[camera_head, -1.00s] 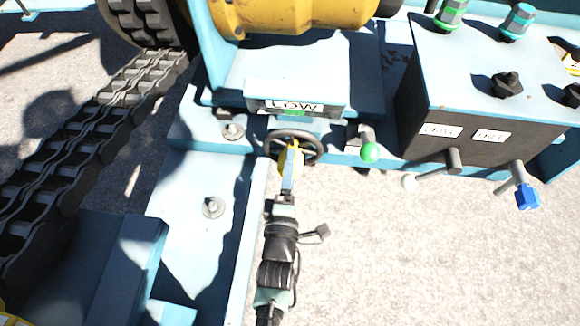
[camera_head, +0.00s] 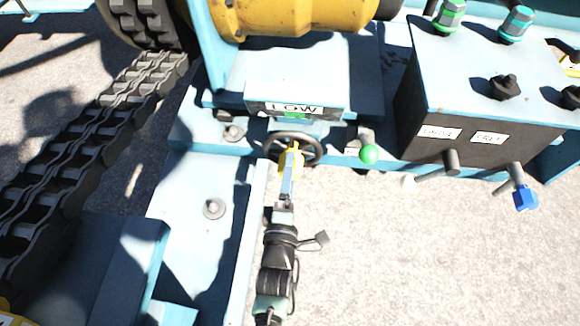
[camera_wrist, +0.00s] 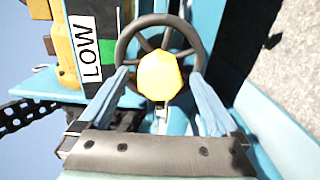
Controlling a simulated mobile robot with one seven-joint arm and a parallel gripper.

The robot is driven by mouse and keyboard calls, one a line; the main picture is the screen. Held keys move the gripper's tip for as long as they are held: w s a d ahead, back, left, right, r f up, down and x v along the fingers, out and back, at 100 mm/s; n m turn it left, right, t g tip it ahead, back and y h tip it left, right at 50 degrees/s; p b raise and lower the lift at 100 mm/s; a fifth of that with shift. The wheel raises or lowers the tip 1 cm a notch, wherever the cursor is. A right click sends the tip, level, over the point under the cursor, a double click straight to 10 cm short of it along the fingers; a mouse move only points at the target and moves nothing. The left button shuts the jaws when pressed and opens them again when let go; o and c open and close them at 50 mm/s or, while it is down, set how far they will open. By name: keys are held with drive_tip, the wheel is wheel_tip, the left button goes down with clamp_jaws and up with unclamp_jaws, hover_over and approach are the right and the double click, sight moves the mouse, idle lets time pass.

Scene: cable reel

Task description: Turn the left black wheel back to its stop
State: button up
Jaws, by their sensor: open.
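The black wheel (camera_head: 312,147) is a spoked handwheel on the light-blue frame, below a label reading LOW (camera_head: 294,109). A green patch shows just under the label. In the wrist view the wheel (camera_wrist: 125,50) faces me, with a yellow rounded knob (camera_wrist: 160,77) in front of it, between my fingers. My gripper (camera_head: 290,160) is at the wheel's near side. Its two blue fingers are spread apart in the wrist view (camera_wrist: 160,88), one on each side of the knob. Whether the fingertips touch the rim cannot be told.
A green ball-ended lever (camera_head: 369,154) stands just right of the wheel. Further right is a dark control box (camera_head: 440,150) with knobs and levers, one with a blue end (camera_head: 526,198). A heavy chain (camera_head: 75,150) runs along the left. Open ground lies at front right.

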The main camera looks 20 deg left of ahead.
drive_tip(key=s+d+p, duration=0.2)
drive_tip(key=s+p, duration=0.3)
drive_tip(key=s, duration=0.6)
drive_tip(key=shift+s+d, duration=0.2)
drive_tip(key=shift+s, duration=0.1)
